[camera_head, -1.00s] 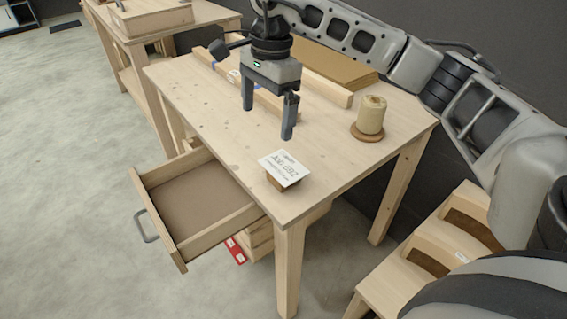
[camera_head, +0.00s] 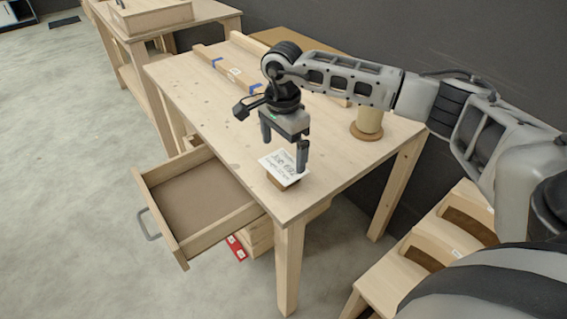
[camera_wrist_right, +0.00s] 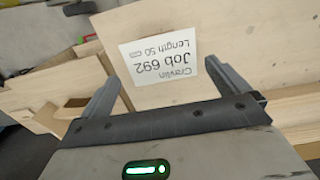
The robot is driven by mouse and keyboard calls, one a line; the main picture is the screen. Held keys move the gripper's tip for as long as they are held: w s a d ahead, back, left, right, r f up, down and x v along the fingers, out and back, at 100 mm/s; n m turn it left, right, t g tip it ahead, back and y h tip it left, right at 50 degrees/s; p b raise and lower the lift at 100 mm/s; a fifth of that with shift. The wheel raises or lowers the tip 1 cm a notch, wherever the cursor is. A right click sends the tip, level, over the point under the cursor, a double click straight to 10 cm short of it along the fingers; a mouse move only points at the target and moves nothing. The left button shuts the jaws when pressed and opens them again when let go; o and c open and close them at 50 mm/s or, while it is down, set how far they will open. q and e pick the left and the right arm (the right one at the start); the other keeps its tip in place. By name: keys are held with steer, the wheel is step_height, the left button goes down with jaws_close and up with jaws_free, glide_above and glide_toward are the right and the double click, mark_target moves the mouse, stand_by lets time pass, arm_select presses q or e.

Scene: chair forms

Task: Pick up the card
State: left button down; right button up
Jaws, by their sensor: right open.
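The white card (camera_head: 277,163), printed "Job 692" and "Length 50 cm", leans on a small brown holder (camera_head: 287,183) near the front edge of the table. My right gripper (camera_head: 284,158) is open and empty just above and behind the card, its fingers pointing down. In the right wrist view the card (camera_wrist_right: 158,66) shows upside down between the two open fingers, and I cannot tell how far below them it lies. My left gripper is not in view.
The wooden table (camera_head: 222,130) holds a long wood strip with blue tape (camera_head: 238,76) at the back. A cream cylinder (camera_head: 370,120) stands on a round brown base at right. An open drawer (camera_head: 195,200) juts out at front left. Stacked chair parts (camera_head: 440,240) stand at lower right.

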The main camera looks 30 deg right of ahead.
mark_target(283, 165)
steer(key=shift+d+f, duration=0.1)
steer(key=shift+f, duration=1.5)
steer(key=shift+f, duration=0.25)
steer(key=c, duration=0.6)
